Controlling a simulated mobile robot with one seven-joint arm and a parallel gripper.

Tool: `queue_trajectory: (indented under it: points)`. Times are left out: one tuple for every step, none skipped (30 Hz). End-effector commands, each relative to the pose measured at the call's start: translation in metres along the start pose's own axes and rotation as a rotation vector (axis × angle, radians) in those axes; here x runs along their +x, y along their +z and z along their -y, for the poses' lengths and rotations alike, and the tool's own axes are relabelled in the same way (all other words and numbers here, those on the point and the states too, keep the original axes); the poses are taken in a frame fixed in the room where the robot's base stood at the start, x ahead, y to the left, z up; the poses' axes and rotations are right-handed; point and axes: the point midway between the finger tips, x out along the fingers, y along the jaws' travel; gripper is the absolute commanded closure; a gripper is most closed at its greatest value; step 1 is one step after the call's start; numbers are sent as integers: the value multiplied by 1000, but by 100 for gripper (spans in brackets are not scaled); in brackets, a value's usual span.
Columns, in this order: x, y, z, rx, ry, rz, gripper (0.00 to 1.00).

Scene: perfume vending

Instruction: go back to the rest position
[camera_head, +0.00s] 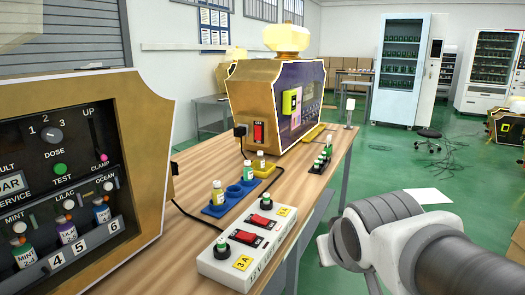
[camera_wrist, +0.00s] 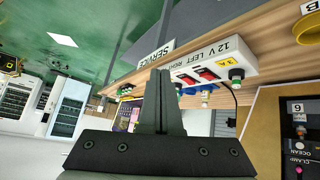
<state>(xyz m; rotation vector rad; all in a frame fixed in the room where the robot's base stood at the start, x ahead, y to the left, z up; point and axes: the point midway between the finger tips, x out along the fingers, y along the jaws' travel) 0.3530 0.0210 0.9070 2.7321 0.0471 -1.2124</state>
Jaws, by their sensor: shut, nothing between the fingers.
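My gripper (camera_wrist: 160,85) shows in the wrist view, its two dark fingers shut together with nothing between them. The wrist picture is turned upside down. My arm reaches in from the right edge of the head view, out beside the table, over the green floor. The gripper's fingers cannot be made out in the head view. The wooden table (camera_head: 190,160) lies to the left of my arm. The white switch box (camera_head: 243,262), with two red switches, sits on the table's near edge; it also shows in the wrist view (camera_wrist: 238,58).
A gold panel machine (camera_head: 148,150) fills the left, and a second gold machine (camera_head: 244,100) stands farther back. A blue bottle holder (camera_head: 228,204) and a dark vial rack (camera_head: 318,168) stand between. A stool (camera_head: 430,134) and cables are on the floor. Green floor right of the table is mostly free.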

Motion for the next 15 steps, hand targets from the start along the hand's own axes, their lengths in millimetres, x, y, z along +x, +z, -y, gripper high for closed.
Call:
queue_trajectory:
  points:
    - [-12,18,-6,33,2,40,100]
    - [-18,30,-8,51,0,70,100]
    - [-26,45,-10,74,-6,106,100]
    - [-31,55,-11,90,-12,132,100]
    - [-36,66,-11,105,-20,157,100]
    - [-44,79,-11,124,-31,190,100]
    - [-49,89,-10,140,-42,213,100]
    - [-54,99,-9,153,-53,237,100]
    - [-67,89,-10,152,-55,246,100]
    - [-72,82,-11,150,-54,245,100]
    - [-76,78,-12,149,-53,245,100]
    - [-82,73,-13,149,-53,245,100]
    - [-87,68,-14,149,-53,245,100]
    - [-92,64,-15,148,-53,245,100]
    - [-98,58,-16,148,-52,245,100]
